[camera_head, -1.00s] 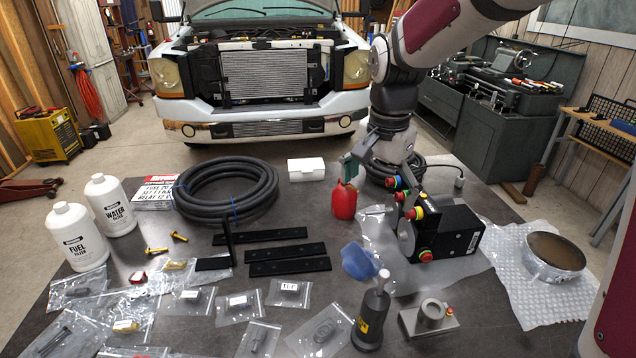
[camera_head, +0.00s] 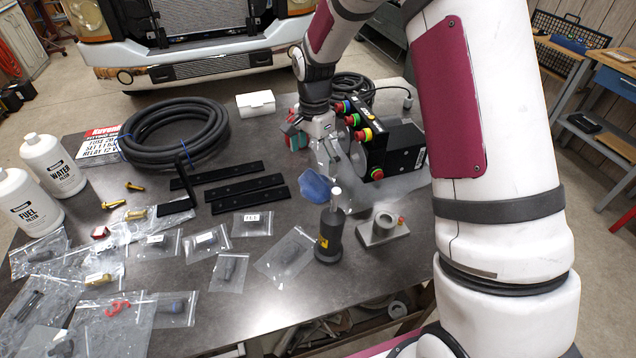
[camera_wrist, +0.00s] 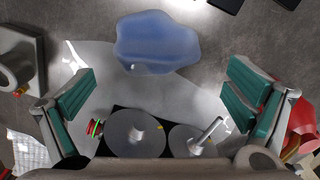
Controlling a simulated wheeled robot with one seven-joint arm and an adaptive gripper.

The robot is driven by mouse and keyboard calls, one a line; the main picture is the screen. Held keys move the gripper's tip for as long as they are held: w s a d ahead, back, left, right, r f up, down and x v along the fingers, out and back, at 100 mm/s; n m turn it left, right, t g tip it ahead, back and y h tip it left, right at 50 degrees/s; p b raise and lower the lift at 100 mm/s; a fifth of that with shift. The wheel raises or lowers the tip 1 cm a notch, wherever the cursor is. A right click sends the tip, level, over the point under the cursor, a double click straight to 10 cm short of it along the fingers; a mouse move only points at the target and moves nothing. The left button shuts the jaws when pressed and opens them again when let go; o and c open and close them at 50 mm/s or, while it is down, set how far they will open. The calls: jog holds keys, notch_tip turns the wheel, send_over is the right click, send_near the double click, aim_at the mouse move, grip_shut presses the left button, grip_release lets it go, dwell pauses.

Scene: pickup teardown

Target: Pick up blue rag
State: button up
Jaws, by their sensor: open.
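The blue rag (camera_head: 317,186) is a small crumpled cloth on the dark table, just behind a black bottle with a pale nozzle (camera_head: 330,232). In the wrist view the rag (camera_wrist: 157,42) lies at the upper middle, ahead of my gripper (camera_wrist: 160,98) and between the lines of its two fingers. My gripper has green pads spread wide with nothing between them. In the head view my gripper (camera_head: 312,145) is above and behind the rag, apart from it, and partly hard to make out.
A black device with coloured buttons (camera_head: 395,150) stands right of my gripper, on clear plastic sheeting. A grey metal block (camera_head: 382,228) is right of the bottle. Black bars (camera_head: 245,188), bagged parts and a coiled hose (camera_head: 175,130) lie to the left.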

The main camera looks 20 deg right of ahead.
aim_at(317, 174)
jog(key=shift+s+d+f+p, duration=0.15)
jog(key=shift+f+p, duration=0.25)
jog(key=shift+f, duration=1.05)
jog(key=shift+s+d+f+p, duration=0.15)
jog(key=shift+f+p, duration=0.25)
jog(key=shift+f, duration=1)
jog(key=shift+a, duration=0.1)
jog(key=shift+c, duration=0.6)
jog(key=c, duration=1.3)
jog(key=shift+o, duration=0.2)
notch_tip(317, 174, up, 28)
jog(key=b, duration=0.4)
